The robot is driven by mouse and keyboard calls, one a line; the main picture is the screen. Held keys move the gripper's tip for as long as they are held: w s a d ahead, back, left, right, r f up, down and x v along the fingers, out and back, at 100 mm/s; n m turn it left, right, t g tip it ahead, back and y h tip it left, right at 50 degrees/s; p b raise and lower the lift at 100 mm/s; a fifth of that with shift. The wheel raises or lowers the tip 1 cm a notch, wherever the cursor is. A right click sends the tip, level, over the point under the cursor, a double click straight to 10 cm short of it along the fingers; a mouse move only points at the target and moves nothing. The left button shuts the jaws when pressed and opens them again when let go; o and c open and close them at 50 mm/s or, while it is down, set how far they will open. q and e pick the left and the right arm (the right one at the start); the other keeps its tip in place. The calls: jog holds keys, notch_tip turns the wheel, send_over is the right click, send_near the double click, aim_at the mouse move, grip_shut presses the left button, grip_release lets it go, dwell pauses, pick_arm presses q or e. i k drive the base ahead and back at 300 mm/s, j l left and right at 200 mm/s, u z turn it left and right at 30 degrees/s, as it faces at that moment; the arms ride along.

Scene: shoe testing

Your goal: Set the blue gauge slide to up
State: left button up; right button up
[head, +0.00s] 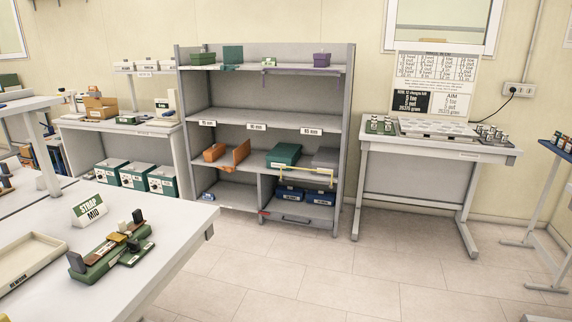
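I cannot make out a blue gauge slide for certain in the head view. Blue things that show are dark blue boxes (305,196) low in the grey shelf unit and a blue-topped stand (556,148) cut off by the right edge. Small dark items stand on that blue top, too small to tell. Neither of my grippers is in view.
A white table (120,285) at front left holds a green fixture (110,252), a "STRAP MID" sign (90,208) and a beige tray (28,262). A grey shelf unit (262,119) and white bench (428,151) stand behind. The tiled floor (330,265) in front is clear.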

aim_at(170, 113)
jog(key=i+z, duration=0.4)
jog(key=i, duration=1.6)
jog(key=i+j+u, duration=0.1)
jog(key=i+u, duration=0.25)
jog(key=i, duration=0.15)
jog(key=i+u, duration=0.4)
jog(key=i+l+u, duration=0.2)
jog(key=i+u, duration=0.15)
jog(key=i, duration=0.2)
jog(key=i+l+u, duration=0.35)
jog(key=i+j+u, duration=0.25)
jog(key=i+u, duration=0.15)
jog(key=i, duration=0.4)
jog(key=i+u, duration=0.4)
jog(key=i, duration=0.4)
jog(key=i+j+z, duration=0.4)
jog(key=i+j, duration=0.15)
jog(key=i+j+z, duration=0.4)
jog(key=i+j, duration=0.2)
jog(key=j, duration=0.1)
